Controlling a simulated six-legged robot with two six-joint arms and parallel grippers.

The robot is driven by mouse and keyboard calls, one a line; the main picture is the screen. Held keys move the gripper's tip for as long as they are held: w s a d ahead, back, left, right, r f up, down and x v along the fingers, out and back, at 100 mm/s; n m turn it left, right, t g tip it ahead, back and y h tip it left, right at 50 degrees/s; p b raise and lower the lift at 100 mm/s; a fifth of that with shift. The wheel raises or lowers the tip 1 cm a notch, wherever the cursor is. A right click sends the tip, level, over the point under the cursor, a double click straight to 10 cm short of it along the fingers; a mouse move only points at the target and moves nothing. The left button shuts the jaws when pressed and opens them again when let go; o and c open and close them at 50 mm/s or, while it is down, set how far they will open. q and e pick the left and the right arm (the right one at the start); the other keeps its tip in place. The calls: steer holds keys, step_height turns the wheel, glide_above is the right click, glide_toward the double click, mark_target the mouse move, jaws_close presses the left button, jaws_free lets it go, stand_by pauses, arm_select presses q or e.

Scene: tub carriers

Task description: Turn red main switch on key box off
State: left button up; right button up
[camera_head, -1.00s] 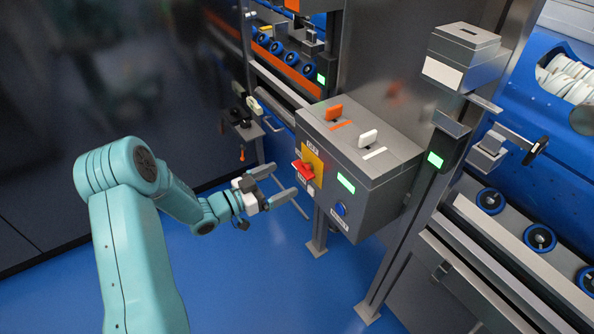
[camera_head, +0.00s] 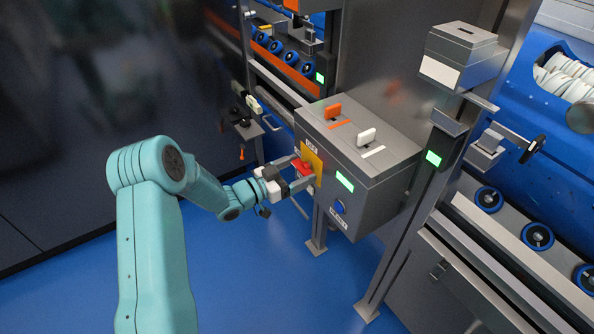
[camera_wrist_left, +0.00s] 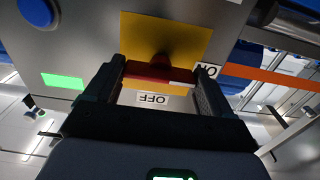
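The key box (camera_head: 355,165) is a grey box on a post. On its front face is a yellow plate (camera_head: 314,158) bearing the red main switch (camera_head: 302,166). My left gripper (camera_head: 305,171) is at the switch with its fingers open, one on each side. In the left wrist view the red handle (camera_wrist_left: 160,72) lies between the two fingers. I cannot tell whether they touch it. An ON label (camera_wrist_left: 207,70) shows beside the yellow plate and an OFF label (camera_wrist_left: 153,99) below the handle. My right gripper is not in view.
The box top carries an orange key (camera_head: 333,112) and a white key (camera_head: 367,136). A green display (camera_head: 345,181) and a blue button (camera_head: 340,207) are on the front. A conveyor with blue rollers (camera_head: 538,237) stands at right. The blue floor (camera_head: 260,275) in front is clear.

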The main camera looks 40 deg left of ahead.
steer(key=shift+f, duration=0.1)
arm_select(q)
steer(key=m+b, duration=1.8)
steer(key=b, duration=0.7)
steer(key=shift+b, duration=0.4)
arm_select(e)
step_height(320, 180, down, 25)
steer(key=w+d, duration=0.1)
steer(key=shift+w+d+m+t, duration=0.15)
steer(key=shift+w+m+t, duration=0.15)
arm_select(q)
steer(key=o, duration=0.9)
steer(key=p+v, duration=0.3)
steer(key=v, duration=1.3)
steer(key=shift+s+a, duration=0.1)
steer(key=shift+s, duration=0.05)
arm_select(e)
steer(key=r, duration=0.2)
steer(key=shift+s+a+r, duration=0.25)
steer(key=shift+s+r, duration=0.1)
